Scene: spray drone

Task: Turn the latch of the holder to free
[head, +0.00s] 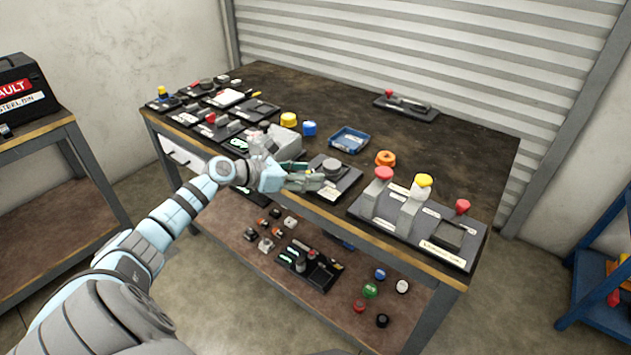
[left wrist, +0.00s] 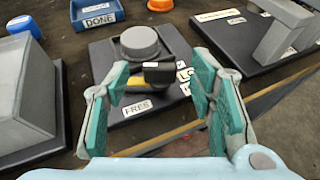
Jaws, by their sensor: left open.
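The holder is a black plate (head: 350,183) near the front edge of the bench, with a round grey cap (left wrist: 139,42) on it. A FREE label (left wrist: 137,107) lies on the left of the plate, and a partly hidden label (left wrist: 184,75) starting "LO" lies on the right. My left gripper (left wrist: 163,80) is open, with one finger on each side of the latch end. I cannot tell whether either finger touches it. My right gripper is not in view.
A grey block-shaped fixture (left wrist: 35,95) stands left of the holder. A black panel with red and yellow knobs (head: 450,240) stands to the right.

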